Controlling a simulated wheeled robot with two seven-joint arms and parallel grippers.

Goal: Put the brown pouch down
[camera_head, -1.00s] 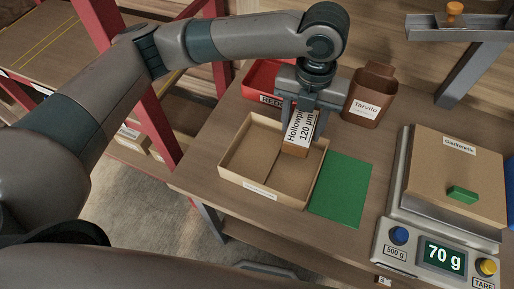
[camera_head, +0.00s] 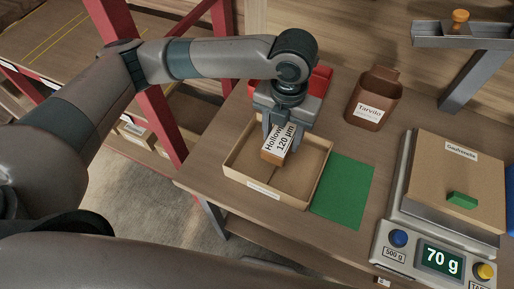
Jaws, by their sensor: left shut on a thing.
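My left gripper (camera_head: 281,128) points down over the open cardboard tray (camera_head: 291,201) and is shut on the brown pouch (camera_head: 272,158). The pouch has a white label reading "Hollow…" and "120 µm", partly covered by the fingers. It hangs tilted over the back half of the tray. I cannot tell whether its lower end touches the tray floor. The rest of the tray floor looks empty. My right gripper is not in view.
A brown container labelled "Tarvilo" (camera_head: 367,111) stands behind right. A red bin (camera_head: 318,84) is partly hidden behind my gripper. A green mat (camera_head: 342,193) lies right of the tray.

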